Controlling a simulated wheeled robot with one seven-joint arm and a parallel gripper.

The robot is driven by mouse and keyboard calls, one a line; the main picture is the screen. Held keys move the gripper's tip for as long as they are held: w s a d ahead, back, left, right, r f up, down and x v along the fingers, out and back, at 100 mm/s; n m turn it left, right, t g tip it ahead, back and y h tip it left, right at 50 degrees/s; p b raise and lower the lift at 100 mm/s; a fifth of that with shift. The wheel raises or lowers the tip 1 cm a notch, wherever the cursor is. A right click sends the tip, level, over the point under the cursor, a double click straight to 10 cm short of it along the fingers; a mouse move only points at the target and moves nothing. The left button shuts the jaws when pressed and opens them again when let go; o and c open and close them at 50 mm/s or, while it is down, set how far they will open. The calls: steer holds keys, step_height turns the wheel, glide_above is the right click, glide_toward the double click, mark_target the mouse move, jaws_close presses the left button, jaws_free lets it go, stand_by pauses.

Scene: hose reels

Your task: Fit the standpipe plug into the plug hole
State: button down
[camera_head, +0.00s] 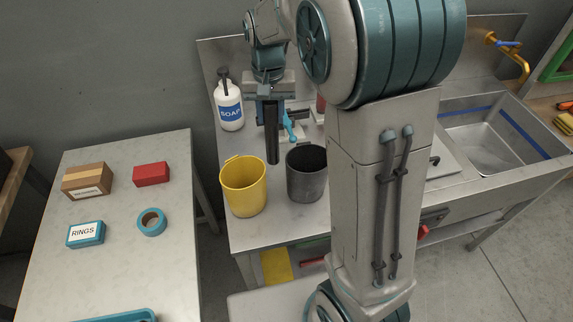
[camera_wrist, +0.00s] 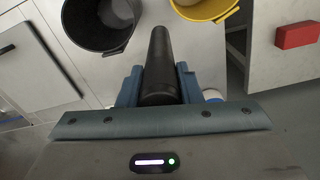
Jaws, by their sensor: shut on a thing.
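The standpipe plug (camera_head: 271,140) is a long dark tube. My gripper (camera_head: 268,92) is shut on its upper part and holds it upright above the counter, behind the yellow and dark grey buckets. In the wrist view the plug (camera_wrist: 161,52) extends away between the two blue fingers of my gripper (camera_wrist: 158,88). The sink basin (camera_head: 490,150) is at the right in the head view, partly cut off by my arm. I cannot see a plug hole in either view.
A yellow bucket (camera_head: 243,187) and a dark grey bucket (camera_head: 306,174) stand on the steel counter (camera_head: 262,232), close to the plug. A soap bottle (camera_head: 229,107) stands behind. A brass tap (camera_head: 507,52) overhangs the sink. A side table (camera_head: 115,245) at left holds boxes and tape.

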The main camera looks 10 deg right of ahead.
mark_target(272, 139)
step_height(272, 139, down, 9)
steer(key=shift+r+p, duration=0.15)
steer(key=shift+p, duration=0.5)
steer(key=shift+f, duration=0.25)
steer(key=c, duration=1)
jaws_free()
steer(key=shift+r, duration=0.1)
steer(key=shift+r, duration=0.15)
